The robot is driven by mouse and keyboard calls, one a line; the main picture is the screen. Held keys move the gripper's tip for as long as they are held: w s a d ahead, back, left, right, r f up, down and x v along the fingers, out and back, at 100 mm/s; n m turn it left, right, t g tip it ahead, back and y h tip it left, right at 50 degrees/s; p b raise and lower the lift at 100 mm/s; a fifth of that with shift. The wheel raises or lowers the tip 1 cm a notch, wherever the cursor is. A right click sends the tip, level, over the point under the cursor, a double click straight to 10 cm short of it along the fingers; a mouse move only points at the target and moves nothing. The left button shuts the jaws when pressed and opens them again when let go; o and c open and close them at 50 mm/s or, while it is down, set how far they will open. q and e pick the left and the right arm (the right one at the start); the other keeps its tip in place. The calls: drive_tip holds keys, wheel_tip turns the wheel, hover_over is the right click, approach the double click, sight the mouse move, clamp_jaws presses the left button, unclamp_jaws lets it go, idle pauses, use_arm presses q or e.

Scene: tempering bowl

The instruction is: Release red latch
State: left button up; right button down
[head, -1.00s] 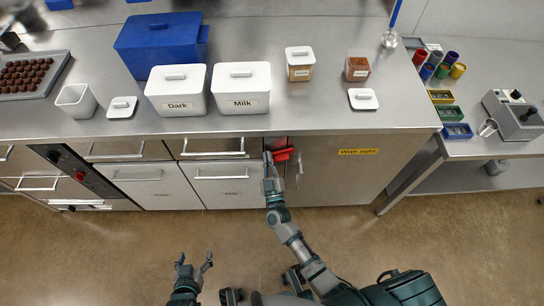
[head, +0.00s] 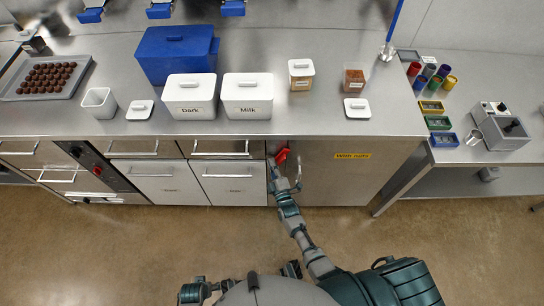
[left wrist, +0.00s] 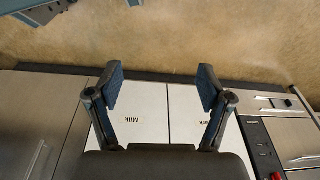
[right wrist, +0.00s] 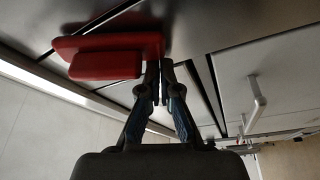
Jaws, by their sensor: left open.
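The red latch (head: 282,156) is on the front of the steel cabinet, just below the counter edge and left of the door handle. In the right wrist view the latch (right wrist: 105,60) is a red plate with a thicker red bar. My right gripper (head: 271,164) is at the left side of the latch. In the right wrist view its fingertips (right wrist: 159,82) are together beside the latch's right end, with nothing visible between them; contact is hard to tell. My left gripper (left wrist: 162,85) is open and empty, away from the cabinet fronts.
The "With nuts" cabinet (head: 320,185) has a vertical door handle (head: 298,172) close to my right gripper. White "Dark" (head: 189,95) and "Milk" (head: 247,96) tubs stand on the counter above. Drawers with bar handles (head: 220,154) lie to the left. The floor in front is clear.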

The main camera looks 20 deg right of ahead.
use_arm(q)
drive_tip(key=s+f+p, duration=0.2)
drive_tip(key=s+f, duration=0.2)
drive_tip(key=f, duration=0.3)
drive_tip(key=shift+a+f+p, duration=0.3)
drive_tip(key=shift+f+p, duration=0.05)
drive_tip(key=shift+p, duration=0.05)
use_arm(e)
drive_tip(key=shift+s+d+f+n+g, duration=0.1)
drive_tip(key=shift+d+f+n+g, duration=0.2)
drive_tip(key=shift+n, duration=0.6)
drive_tip(key=shift+s+d+f+n+g, duration=0.15)
drive_tip(key=shift+d+n+g, duration=0.15)
drive_tip(key=shift+n, duration=0.6)
drive_tip(key=shift+d+f+n+g, duration=0.2)
drive_tip(key=shift+f+n+g, duration=0.1)
drive_tip(key=shift+n, duration=0.6)
use_arm(q)
drive_tip(key=shift+s, duration=0.1)
drive_tip(key=shift+a, duration=0.15)
use_arm(e)
drive_tip(key=shift+w, duration=0.1)
